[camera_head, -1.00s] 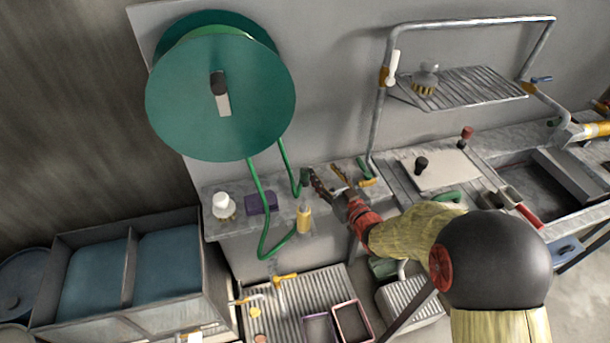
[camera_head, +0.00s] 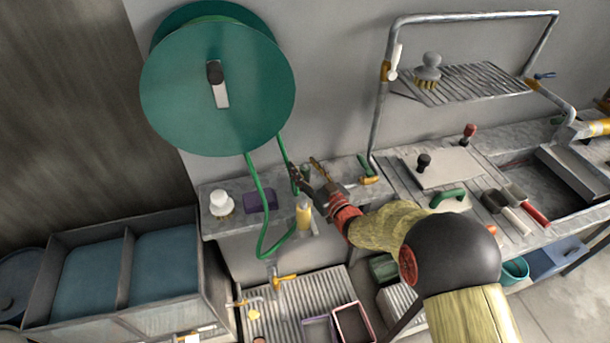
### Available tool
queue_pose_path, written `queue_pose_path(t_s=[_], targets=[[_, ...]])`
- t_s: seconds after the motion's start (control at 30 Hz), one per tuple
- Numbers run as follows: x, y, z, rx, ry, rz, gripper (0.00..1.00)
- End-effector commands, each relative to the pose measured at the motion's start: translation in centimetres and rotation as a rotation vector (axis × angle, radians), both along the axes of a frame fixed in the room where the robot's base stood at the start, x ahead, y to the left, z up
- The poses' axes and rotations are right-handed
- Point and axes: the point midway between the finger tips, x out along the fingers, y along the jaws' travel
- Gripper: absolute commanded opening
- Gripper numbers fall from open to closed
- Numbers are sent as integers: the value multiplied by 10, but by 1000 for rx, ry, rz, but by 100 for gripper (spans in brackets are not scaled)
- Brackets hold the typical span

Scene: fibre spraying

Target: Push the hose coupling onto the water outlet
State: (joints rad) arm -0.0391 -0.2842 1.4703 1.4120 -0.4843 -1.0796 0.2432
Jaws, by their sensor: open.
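A green hose (camera_head: 262,215) hangs from the large green reel (camera_head: 205,95) and loops below the shelf edge. The loop rises to a yellow, bottle-like piece (camera_head: 304,216), which may be the hose coupling; I cannot tell whether they are joined. My gripper (camera_head: 305,170) is open above and behind that piece, its dark fingers spread around a small green thing. The fingers hide part of the second hose strand, and contact is unclear. A brass tap (camera_head: 285,281) stands over the ribbed drainer below, and another (camera_head: 250,302) is left of it. Which one is the water outlet is unclear.
A white-capped jar (camera_head: 221,204) and a purple block (camera_head: 259,200) stand on the shelf (camera_head: 238,223) left of my gripper. A green-handled brass valve (camera_head: 368,179) lies to its right. A wire rack (camera_head: 465,88) holds a brush (camera_head: 428,72). Blue-filled basins (camera_head: 90,281) stand at left.

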Motion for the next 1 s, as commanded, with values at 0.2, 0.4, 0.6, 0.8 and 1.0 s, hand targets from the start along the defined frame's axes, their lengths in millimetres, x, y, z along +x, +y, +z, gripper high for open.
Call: queue_pose_path(t_s=[0.2,0.4,0.6,0.8,1.0], targets=[[1,1,1,0,0,0,46],[1,0,1,0,0,0,36],[1,0,1,0,0,0,24],[1,0,1,0,0,0,13],[1,0,1,0,0,0,2]])
